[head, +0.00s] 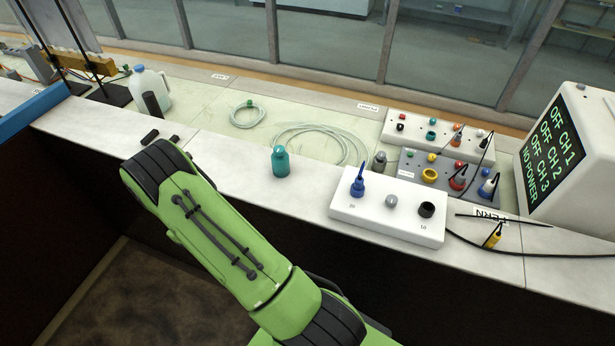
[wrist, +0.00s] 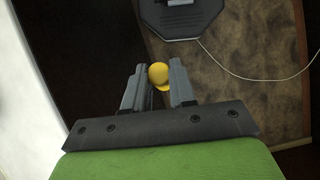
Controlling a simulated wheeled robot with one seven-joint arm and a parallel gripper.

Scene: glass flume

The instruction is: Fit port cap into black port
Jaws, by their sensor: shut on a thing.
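My gripper (wrist: 158,68) shows in the wrist view, shut on a rounded yellow thing, which looks like the port cap (wrist: 158,75), between its fingertips. The fingers hide part of the cap. In the head view the gripper and cap are not visible; only my green arm shows in front of the bench. The black port (head: 426,209) is at the right end of a white box (head: 360,211) on the bench. Its top looks open and empty. A grey port (head: 391,201) is in the middle of the box, and a blue plug (head: 358,182) stands upright at the left.
A teal bottle (head: 281,163) stands left of the white box. Behind the box are a grey panel (head: 408,168) and a white panel (head: 418,124) with plugs and cables. A monitor (head: 568,150) and a yellow plug (head: 493,236) with a black cable are at right.

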